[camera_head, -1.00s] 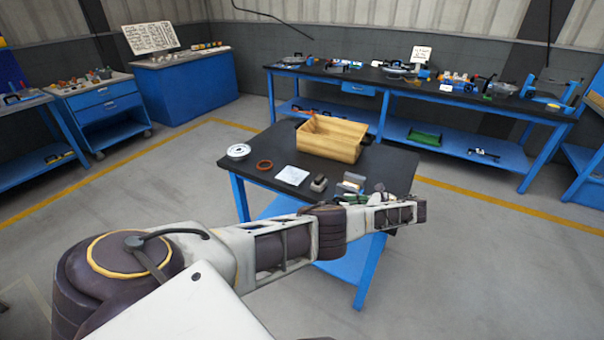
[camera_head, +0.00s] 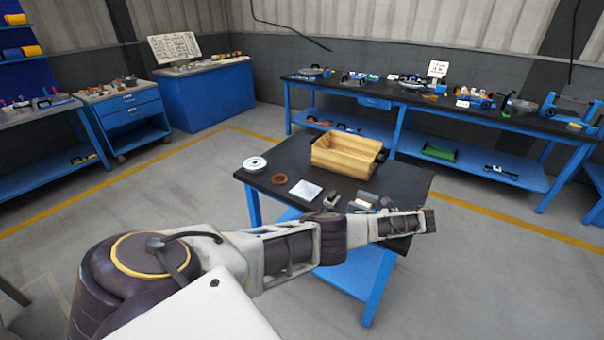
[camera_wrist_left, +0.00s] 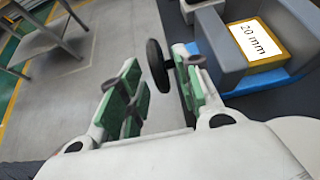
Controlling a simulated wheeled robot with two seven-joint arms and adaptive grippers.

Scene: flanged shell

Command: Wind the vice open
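In the left wrist view a grey-blue block (camera_wrist_left: 222,55), seemingly part of the vice, stands at the upper right with a yellow-framed "20 mm" label (camera_wrist_left: 252,42). A dark round knob or handle end (camera_wrist_left: 157,66) shows between the green-padded fingers of my left gripper (camera_wrist_left: 160,84). The fingers are apart, one on each side of the knob; I cannot tell whether either touches it. In the head view my arm reaches from the lower left across the small table's front, and its gripper cannot be made out. My right gripper is not in view.
The small black-topped table (camera_head: 285,162) holds a wooden crate (camera_head: 345,157), a white flanged disc (camera_head: 255,164), a brown ring (camera_head: 279,179), a white sheet (camera_head: 305,190) and small parts. A long bench (camera_head: 330,82) stands behind. Floor around the table is clear.

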